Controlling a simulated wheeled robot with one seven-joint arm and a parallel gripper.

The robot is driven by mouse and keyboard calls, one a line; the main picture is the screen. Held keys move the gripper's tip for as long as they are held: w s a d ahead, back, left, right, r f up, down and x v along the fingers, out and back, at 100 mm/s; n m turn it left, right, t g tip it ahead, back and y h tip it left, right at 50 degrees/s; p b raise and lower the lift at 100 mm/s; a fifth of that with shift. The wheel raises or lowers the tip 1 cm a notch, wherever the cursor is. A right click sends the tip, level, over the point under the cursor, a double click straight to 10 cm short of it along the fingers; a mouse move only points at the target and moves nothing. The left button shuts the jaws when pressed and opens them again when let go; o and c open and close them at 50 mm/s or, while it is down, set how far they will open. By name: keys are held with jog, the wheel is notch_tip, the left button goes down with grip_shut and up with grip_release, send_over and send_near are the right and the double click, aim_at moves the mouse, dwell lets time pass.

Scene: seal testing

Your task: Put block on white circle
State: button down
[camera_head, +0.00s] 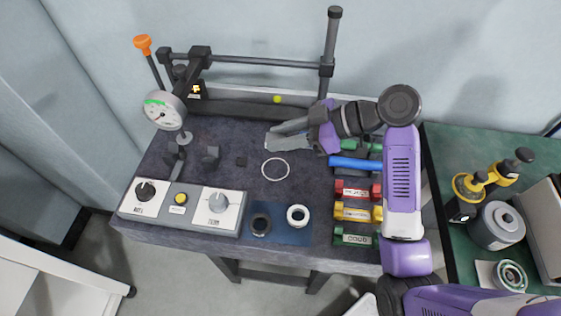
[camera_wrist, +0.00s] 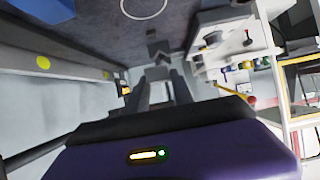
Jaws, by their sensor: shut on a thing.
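The white circle (camera_head: 276,169) is a thin ring outline on the dark table top; its edge also shows at the top of the wrist view (camera_wrist: 143,14). My gripper (camera_head: 274,138) is above the table, just behind the circle in the head view, and points left. It is shut on a pale grey piece (camera_wrist: 160,93), taken as the block, which shows between the fingers in the wrist view. Its outline is hard to separate from the grey fingers. A small black square (camera_head: 241,161) and a dark notched block (camera_head: 211,153) are on the table left of the circle.
A press frame with a dial gauge (camera_head: 161,111) stands at the back left. A control box (camera_head: 182,206) lies at the front left. A blue mat (camera_head: 281,234) holds two rings. Coloured labelled holders (camera_head: 357,190) stand right of the circle.

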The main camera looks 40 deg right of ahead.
aim_at(281, 169)
notch_tip(281, 169, down, 10)
jog(key=shift+r, duration=0.1)
dwell(0.4)
jog(key=shift+f, duration=0.2)
jog(key=c, duration=1.1)
grip_release()
jog(key=shift+r, duration=0.25)
jog(key=b+v, duration=0.1)
jog(key=v, duration=1.1)
jog(key=shift+f, duration=0.15)
